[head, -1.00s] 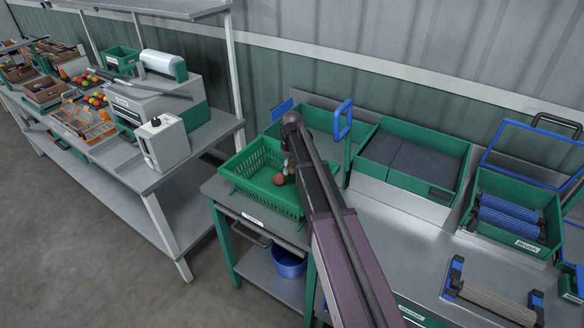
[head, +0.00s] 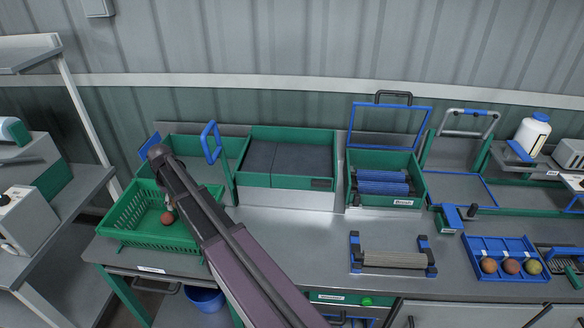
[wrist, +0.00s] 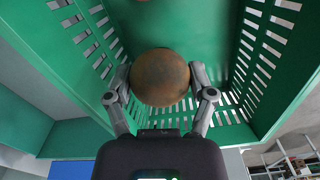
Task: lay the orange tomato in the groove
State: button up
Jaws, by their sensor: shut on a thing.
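My gripper (wrist: 160,95) is shut on a brownish-orange tomato (wrist: 160,77), with one finger on each side of it. In the wrist view the green slotted crate walls surround it. In the head view my gripper (head: 169,205) is at the green crate (head: 132,218), partly hidden by my arm. A reddish-brown tomato (head: 168,217) shows just below the gripper; I cannot tell if it is the held one. A stand with beige rollers (head: 393,259) between blue ends is on the bench, with a lengthwise groove hard to make out.
A blue tray (head: 507,274) with three tomatoes sits at the right. A green bin with blue rollers (head: 383,185) and a green box with dark pads (head: 290,163) stand at the back. A blue loop handle (head: 211,143) rises near my arm. The bench middle is clear.

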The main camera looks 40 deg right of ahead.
notch_tip(320, 180, up, 9)
jog(key=p, duration=0.8)
jog(key=shift+s+f, duration=0.1)
